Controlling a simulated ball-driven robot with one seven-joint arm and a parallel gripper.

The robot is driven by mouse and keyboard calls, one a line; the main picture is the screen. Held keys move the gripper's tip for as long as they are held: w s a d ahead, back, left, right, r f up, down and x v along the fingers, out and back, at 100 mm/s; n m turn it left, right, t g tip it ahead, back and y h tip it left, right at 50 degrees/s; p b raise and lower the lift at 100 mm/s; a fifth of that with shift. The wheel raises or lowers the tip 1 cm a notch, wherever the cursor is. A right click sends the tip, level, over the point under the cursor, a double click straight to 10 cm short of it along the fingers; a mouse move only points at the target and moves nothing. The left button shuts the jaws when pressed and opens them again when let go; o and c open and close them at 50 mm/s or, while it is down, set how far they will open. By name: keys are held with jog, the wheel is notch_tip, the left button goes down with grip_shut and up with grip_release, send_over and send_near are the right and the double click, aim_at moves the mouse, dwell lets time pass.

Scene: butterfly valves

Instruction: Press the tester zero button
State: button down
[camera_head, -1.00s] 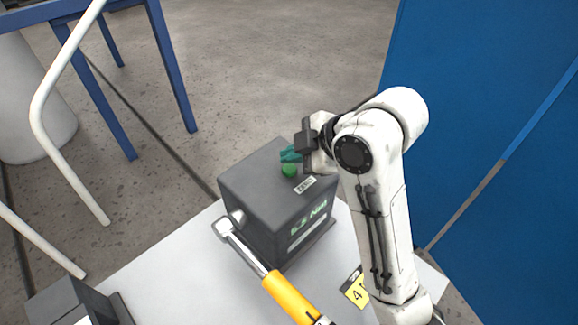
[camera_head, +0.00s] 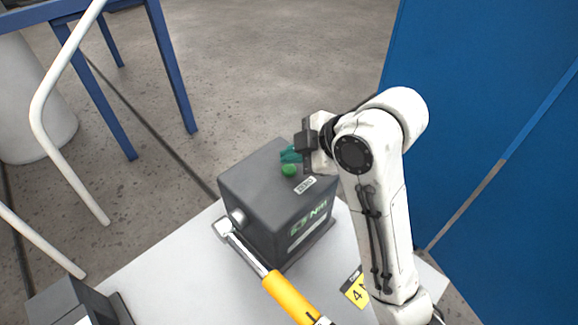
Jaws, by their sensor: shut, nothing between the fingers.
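The tester (camera_head: 250,200) is a dark grey box on the light grey bench top. A round green button (camera_head: 289,170) sits on its top face, beside a small white label that seems to read ZERO (camera_head: 305,185). My gripper (camera_head: 290,154) is shut and empty, its teal fingertips just behind the button in the picture. I cannot tell whether they touch it. The tester's front display (camera_head: 310,218) shows green characters that look like 0 Nm.
Another dark box (camera_head: 75,302) stands at the lower left. A yellow tag marked 4 (camera_head: 356,292) lies near my arm. A blue panel (camera_head: 490,130) rises at right.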

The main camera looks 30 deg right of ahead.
aim_at(293, 171)
jog(key=shift+f, duration=0.1)
dwell(0.3)
jog(key=shift+f, duration=0.3)
jog(key=shift+f+b, duration=0.35)
jog(key=shift+f, duration=0.15)
dwell(0.7)
jog(key=shift+r, duration=0.15)
jog(key=shift+r+p, duration=0.75)
jog(key=shift+p, duration=0.15)
notch_tip(293, 171, up, 5)
jog(key=p, duration=0.5)
jog(key=shift+r, duration=0.1)
dwell(0.7)
